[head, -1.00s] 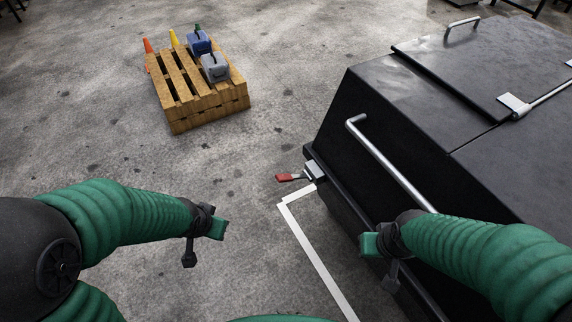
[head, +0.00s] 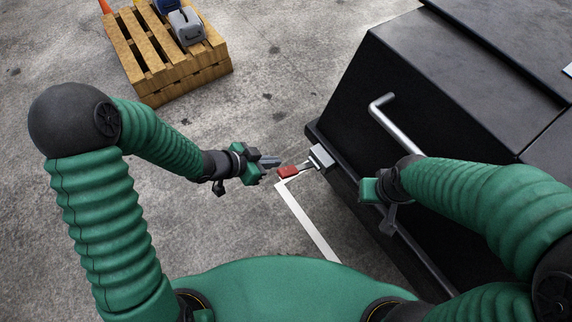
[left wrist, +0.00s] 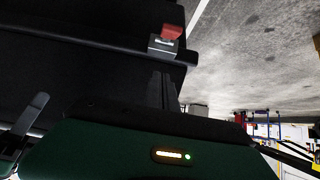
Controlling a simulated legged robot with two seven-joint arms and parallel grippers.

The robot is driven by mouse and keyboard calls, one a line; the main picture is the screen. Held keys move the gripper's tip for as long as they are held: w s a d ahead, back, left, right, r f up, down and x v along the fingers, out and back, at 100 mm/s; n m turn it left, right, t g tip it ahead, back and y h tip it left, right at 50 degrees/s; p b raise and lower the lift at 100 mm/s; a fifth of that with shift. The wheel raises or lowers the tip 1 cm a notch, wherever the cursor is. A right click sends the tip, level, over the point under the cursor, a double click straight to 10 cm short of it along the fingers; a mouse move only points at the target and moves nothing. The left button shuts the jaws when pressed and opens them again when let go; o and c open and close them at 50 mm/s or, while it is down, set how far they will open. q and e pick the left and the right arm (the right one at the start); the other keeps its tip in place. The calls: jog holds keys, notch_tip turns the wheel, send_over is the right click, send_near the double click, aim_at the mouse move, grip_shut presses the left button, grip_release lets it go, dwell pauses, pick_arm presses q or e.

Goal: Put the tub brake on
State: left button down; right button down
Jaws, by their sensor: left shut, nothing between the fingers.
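The black tub (head: 345,95) stands at the right in the head view. The tub brake is a red-tipped pedal (head: 288,171) on a grey bracket (head: 321,157) at the tub's lower corner. My left gripper (head: 276,161) is shut and empty, its fingertips just left of the red pedal; I cannot tell if they touch. In the left wrist view the red pedal (left wrist: 173,33) shows beyond the gripper fingers (left wrist: 162,90). My right gripper (head: 368,190) is beside the tub's near side, below the bent handle; its fingers are too hidden to judge.
A silver bent handle (head: 390,125) sticks out from the tub near my right arm. A white floor line (head: 310,222) runs beside the tub. A wooden pallet (head: 165,55) with cases stands at the back left. The floor between is clear.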

pick_arm(q)
jog(key=b, duration=0.4)
send_over(286, 172)
jog(key=d, duration=0.1)
jog(key=f, duration=0.6)
jog(key=shift+w+f, duration=0.4)
jog(key=f, duration=0.2)
jog(key=f+b, duration=0.1)
jog(key=shift+s+a+f, duration=0.15)
jog(key=shift+s+a, duration=0.05)
jog(key=shift+s, duration=0.05)
jog(key=shift+s+a+f, duration=0.1)
jog(key=shift+a+f, duration=0.1)
jog(key=shift+a, duration=0.2)
jog(key=shift+d, duration=0.1)
jog(key=shift+f+b, duration=0.1)
jog(key=shift+b, duration=0.25)
jog(key=shift+s+f, duration=0.1)
jog(key=shift+f, duration=0.1)
notch_tip(286, 172, down, 15)
jog(key=s+a+t+h+b, duration=0.1)
jog(key=t+h+b, duration=0.5)
jog(key=b, duration=1.7)
jog(key=a+h, duration=0.1)
jog(key=h, duration=0.1)
jog(key=shift+s+f+h, duration=0.2)
jog(key=shift+h, duration=0.1)
